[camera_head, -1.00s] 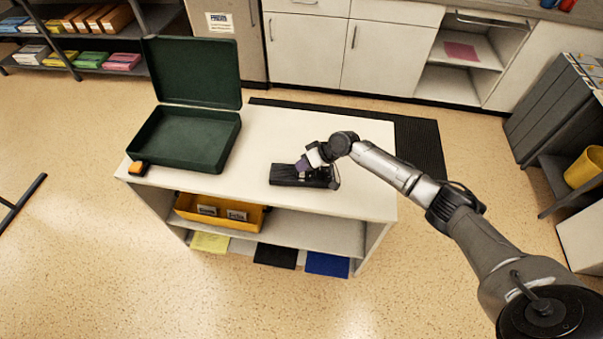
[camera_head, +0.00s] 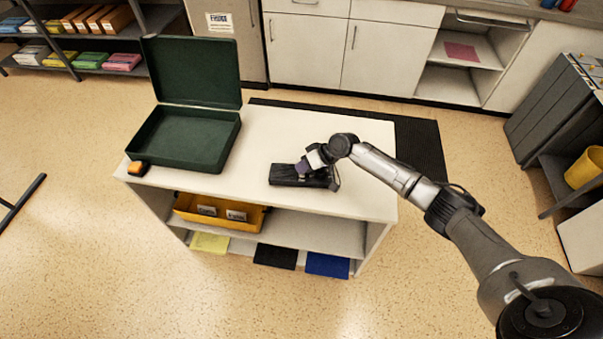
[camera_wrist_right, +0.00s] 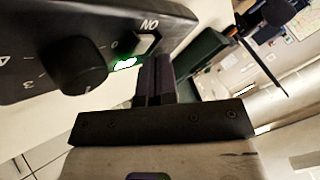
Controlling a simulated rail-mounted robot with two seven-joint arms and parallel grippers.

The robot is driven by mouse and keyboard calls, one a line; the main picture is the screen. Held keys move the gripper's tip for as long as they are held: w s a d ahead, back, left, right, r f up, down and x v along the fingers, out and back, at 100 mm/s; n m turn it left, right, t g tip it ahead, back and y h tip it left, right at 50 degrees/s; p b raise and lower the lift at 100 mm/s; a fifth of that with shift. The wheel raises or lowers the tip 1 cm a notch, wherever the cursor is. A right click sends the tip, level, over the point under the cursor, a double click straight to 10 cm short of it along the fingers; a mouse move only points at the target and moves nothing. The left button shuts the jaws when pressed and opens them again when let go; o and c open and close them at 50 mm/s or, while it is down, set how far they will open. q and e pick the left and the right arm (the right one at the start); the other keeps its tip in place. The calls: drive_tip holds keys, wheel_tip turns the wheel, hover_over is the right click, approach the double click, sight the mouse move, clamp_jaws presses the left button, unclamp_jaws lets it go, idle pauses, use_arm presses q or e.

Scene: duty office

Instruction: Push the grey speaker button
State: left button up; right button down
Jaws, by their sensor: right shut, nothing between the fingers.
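A black box-shaped device, the speaker (camera_head: 285,175), lies on the white table top under my right gripper (camera_head: 303,167). In the right wrist view its black face (camera_wrist_right: 45,45) shows a round black knob (camera_wrist_right: 80,80) with numbers, a lit green light (camera_wrist_right: 124,64) and an "ON" label seen upside down. A small grey button (camera_wrist_right: 148,42) sits beside that label. My right gripper, also in the wrist view (camera_wrist_right: 155,60), is shut and empty, its fingertips right at the button. I cannot tell whether they touch it. My left gripper is not in view.
An open dark green case (camera_head: 187,140) stands on the left of the table top (camera_head: 262,127). A small orange-and-black object (camera_head: 138,168) lies at the left front corner. A yellow bin (camera_head: 219,214) is on the shelf below. The table top right of the case is mostly clear.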

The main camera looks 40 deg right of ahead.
drive_tip(key=shift+f, duration=0.3)
drive_tip(key=shift+r, duration=0.15)
idle(0.3)
drive_tip(key=shift+r+p, duration=0.55)
drive_tip(key=shift+r, duration=0.1)
wheel_tip(320, 180, up, 3)
drive_tip(key=p, duration=0.2)
drive_tip(key=shift+p, duration=0.4)
wheel_tip(320, 180, up, 3)
drive_tip(key=p, duration=0.2)
drive_tip(key=shift+p, duration=0.3)
